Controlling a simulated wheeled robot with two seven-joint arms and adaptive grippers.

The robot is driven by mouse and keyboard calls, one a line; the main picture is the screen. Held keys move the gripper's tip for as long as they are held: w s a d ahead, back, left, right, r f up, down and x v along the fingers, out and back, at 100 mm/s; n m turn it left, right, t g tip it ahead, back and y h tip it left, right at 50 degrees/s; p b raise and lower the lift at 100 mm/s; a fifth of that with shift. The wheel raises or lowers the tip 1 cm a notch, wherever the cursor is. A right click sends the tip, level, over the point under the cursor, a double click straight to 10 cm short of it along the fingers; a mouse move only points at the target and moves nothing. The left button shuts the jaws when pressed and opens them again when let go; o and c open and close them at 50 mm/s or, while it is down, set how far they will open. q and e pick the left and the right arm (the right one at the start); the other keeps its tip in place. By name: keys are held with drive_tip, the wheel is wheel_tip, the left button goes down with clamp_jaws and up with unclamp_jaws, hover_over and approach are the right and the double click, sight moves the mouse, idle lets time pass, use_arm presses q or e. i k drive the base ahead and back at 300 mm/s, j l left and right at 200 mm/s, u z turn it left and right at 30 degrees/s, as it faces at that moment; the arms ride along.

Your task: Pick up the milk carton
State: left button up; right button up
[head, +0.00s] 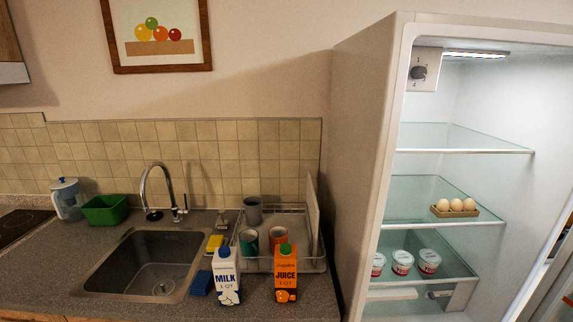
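Neither of my grippers shows in the head view.
A blue sponge (201,283) lies close to the left of the milk. The sink (140,265) is further left. A dish rack (301,236) with several cups stands behind the cartons. The fridge (365,140) stands open at right, with eggs (456,206) and tubs (402,262) on glass shelves.

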sight(227, 271)
drive_tip(key=l+u, duration=0.35)
drive_tip(key=l, duration=0.3)
drive_tip(key=k+l+u, duration=0.15)
drive_tip(key=l+u, duration=0.15)
drive_tip(key=l, duration=0.35)
